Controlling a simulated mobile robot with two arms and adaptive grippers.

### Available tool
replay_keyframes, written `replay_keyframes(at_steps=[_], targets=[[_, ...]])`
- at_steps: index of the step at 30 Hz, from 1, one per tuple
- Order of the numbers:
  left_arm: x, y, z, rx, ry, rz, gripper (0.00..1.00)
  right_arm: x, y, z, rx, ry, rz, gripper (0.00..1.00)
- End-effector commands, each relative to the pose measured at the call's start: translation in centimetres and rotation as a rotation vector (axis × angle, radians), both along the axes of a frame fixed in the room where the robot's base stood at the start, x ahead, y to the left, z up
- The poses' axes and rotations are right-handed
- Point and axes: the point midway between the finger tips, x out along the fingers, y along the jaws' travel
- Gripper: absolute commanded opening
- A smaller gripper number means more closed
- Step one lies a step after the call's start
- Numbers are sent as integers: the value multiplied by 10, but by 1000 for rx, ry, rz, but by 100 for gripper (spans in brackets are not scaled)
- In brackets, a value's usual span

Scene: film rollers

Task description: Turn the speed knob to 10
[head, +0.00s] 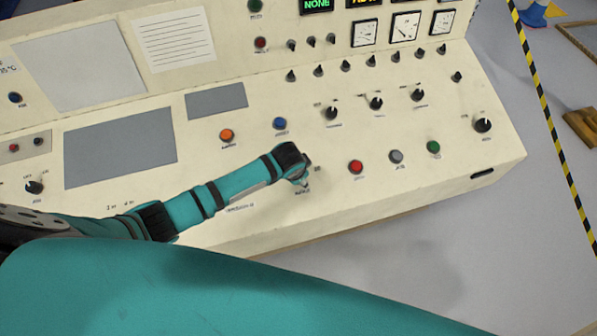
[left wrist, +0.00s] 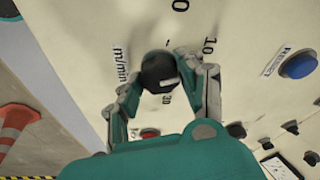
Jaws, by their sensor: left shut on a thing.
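The speed knob (left wrist: 160,72) is a round black knob with a small white mark on its lower right side in the left wrist view. A printed scale (left wrist: 209,46) around it reads 0 at the top and 10 to the upper right, with "m/min" on the left. My left gripper (left wrist: 164,76) has one finger on each side of the knob and is shut on it. In the head view my left gripper (head: 302,177) reaches the panel's lower middle and mostly hides the knob. The exact setting is hard to read. My right gripper is not in view.
The cream control panel (head: 330,205) carries a blue button (head: 279,122) and an orange button (head: 227,135) above my gripper. A red button (head: 356,166), a grey one (head: 396,156) and a green one (head: 433,147) lie to the right. Several black knobs sit higher up.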

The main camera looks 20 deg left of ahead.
Motion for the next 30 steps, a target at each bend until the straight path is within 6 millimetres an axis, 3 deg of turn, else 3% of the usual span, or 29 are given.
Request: replay_keyframes(at_steps=[22, 23, 28, 30], targets=[[1, 0, 1, -18, -14, 91, 7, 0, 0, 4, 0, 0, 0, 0], [1, 0, 1, -17, -14, 90, 40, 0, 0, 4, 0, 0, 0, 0], [1, 0, 1, -18, -14, 90, 62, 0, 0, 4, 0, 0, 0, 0], [1, 0, 1, -18, -13, 90, 62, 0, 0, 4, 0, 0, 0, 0]])
